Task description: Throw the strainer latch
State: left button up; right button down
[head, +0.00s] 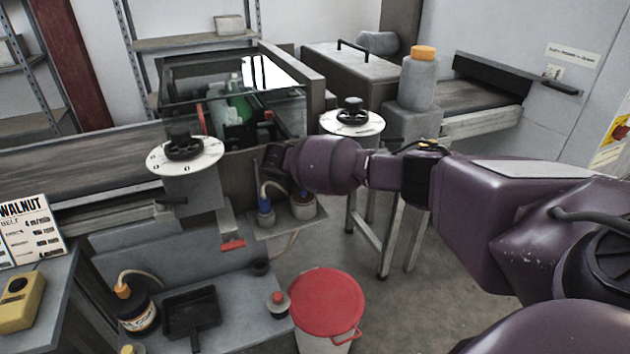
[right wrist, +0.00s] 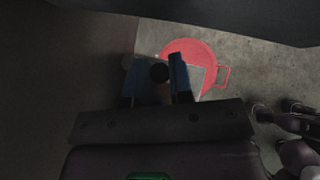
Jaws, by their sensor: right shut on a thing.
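My right gripper (head: 275,175) reaches in from the right, in front of the machine's dark side panel and above a small shelf with two grey pots. In the right wrist view its two blue-tinted fingers (right wrist: 153,80) are closed with a gap between them. A dark round end (right wrist: 160,72) and a brownish part show in that gap. This held thing looks like the strainer latch, but it is mostly hidden in the head view, so I cannot tell its position. My left gripper is not in view.
The small shelf (head: 290,230) carries the blue-topped pot (head: 265,214) and copper-topped pot (head: 303,206), just below my right gripper. A red-lidded bucket (head: 325,300) stands below. Dial posts (head: 186,156) and (head: 352,122) stand either side. Open floor lies right of the bucket.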

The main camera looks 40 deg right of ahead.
jog(key=c, duration=1)
grip_release()
jog(key=shift+d, duration=0.1)
jog(key=shift+r, duration=0.15)
jog(key=p+v, duration=0.1)
jog(key=v, duration=0.3)
pick_arm(q)
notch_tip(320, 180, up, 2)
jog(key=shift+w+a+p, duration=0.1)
jog(key=shift+p, duration=0.6)
pick_arm(e)
jog(key=v, duration=0.6)
jog(key=shift+s+a+r, duration=0.1)
jog(key=shift+a+r, duration=0.05)
jog(key=shift+a, duration=0.15)
jog(key=shift+c, duration=0.2)
